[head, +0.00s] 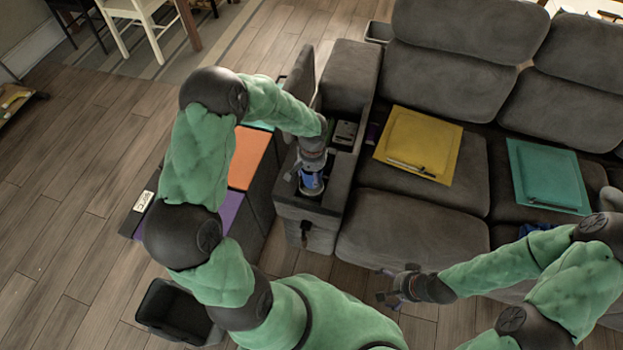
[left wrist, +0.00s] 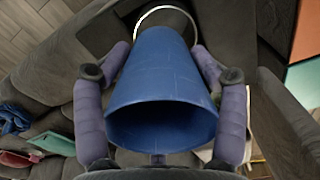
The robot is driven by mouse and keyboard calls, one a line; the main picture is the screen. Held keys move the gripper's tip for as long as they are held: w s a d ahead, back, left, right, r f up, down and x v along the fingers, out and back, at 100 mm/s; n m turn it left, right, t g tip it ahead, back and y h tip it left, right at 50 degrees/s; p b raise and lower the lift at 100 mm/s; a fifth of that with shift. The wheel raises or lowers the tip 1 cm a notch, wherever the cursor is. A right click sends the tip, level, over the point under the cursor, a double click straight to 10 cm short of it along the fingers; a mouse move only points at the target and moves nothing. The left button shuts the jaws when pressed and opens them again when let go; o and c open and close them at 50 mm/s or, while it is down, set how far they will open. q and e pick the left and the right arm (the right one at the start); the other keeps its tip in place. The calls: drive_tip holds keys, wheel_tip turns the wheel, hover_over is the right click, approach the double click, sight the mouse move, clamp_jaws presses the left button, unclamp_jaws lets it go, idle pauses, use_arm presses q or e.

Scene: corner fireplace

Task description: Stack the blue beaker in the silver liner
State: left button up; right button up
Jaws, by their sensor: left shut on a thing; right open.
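The blue beaker (head: 312,182) is in my left gripper (head: 311,172) over the dark sofa armrest. In the left wrist view the beaker (left wrist: 160,90) sits between the two purple fingers of my left gripper (left wrist: 160,55), its wide dark opening toward the camera. The silver liner shows as a thin bright rim (left wrist: 166,8) beyond the beaker's narrow end; the beaker hides most of it. I cannot tell whether the beaker's end is inside the rim. My right gripper (head: 387,288) is open and empty in front of the sofa seat, away from both.
A yellow folder (head: 418,143) and a teal folder (head: 548,176) lie on the sofa (head: 405,220). Orange and purple panels (head: 247,158) are left of the armrest. A black bin (head: 175,310) stands on the floor at lower left. The wooden floor at left is mostly clear.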

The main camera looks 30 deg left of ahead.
use_arm(q)
drive_tip(key=shift+w+a+f, duration=0.3)
drive_tip(key=shift+f, duration=0.15)
wheel_tip(320, 180, down, 3)
drive_tip(key=shift+f+b, duration=0.15)
drive_tip(key=shift+b, duration=0.85)
drive_tip(key=shift+w, duration=0.1)
drive_tip(key=shift+f+b, duration=0.4)
drive_tip(key=shift+f, duration=0.15)
drive_tip(key=o, duration=1.2)
